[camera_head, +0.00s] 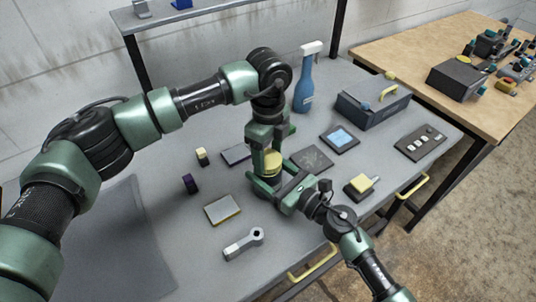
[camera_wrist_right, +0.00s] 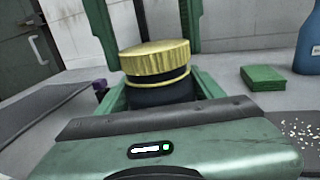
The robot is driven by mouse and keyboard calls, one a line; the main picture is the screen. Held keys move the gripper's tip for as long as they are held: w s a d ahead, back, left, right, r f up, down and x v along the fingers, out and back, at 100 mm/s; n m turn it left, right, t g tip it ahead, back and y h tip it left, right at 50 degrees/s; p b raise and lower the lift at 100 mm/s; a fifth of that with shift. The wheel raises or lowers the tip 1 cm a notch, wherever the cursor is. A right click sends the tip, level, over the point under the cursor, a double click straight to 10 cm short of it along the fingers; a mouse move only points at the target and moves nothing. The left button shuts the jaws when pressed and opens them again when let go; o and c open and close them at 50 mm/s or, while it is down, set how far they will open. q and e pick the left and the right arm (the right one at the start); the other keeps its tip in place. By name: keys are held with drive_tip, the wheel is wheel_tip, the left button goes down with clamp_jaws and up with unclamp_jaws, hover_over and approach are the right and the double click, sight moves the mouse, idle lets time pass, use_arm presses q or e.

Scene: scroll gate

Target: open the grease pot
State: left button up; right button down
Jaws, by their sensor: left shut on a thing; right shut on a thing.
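The grease pot is a small dark jar with a ribbed yellow lid (camera_head: 272,163). It stands upright on the grey table, and in the right wrist view its lid (camera_wrist_right: 155,57) looks seated on the dark body (camera_wrist_right: 160,92). My left gripper (camera_head: 270,150) reaches down from above, shut on the lid, with its green fingers on either side. My right gripper (camera_head: 268,184) comes in low from the right, shut on the jar's body. The fingers hide much of the jar in the head view.
A wrench (camera_head: 243,243), a notepad (camera_head: 222,209), a yellow-topped block (camera_head: 360,185) and small blocks lie around the pot. A blue spray bottle (camera_head: 304,85) and grey toolbox (camera_head: 372,105) stand behind. The table's left part is clear.

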sight(268, 158)
use_arm(q)
drive_tip(key=shift+r, duration=1)
drive_tip(key=shift+r, duration=2)
use_arm(e)
drive_tip(key=shift+c, duration=0.8)
unclamp_jaws()
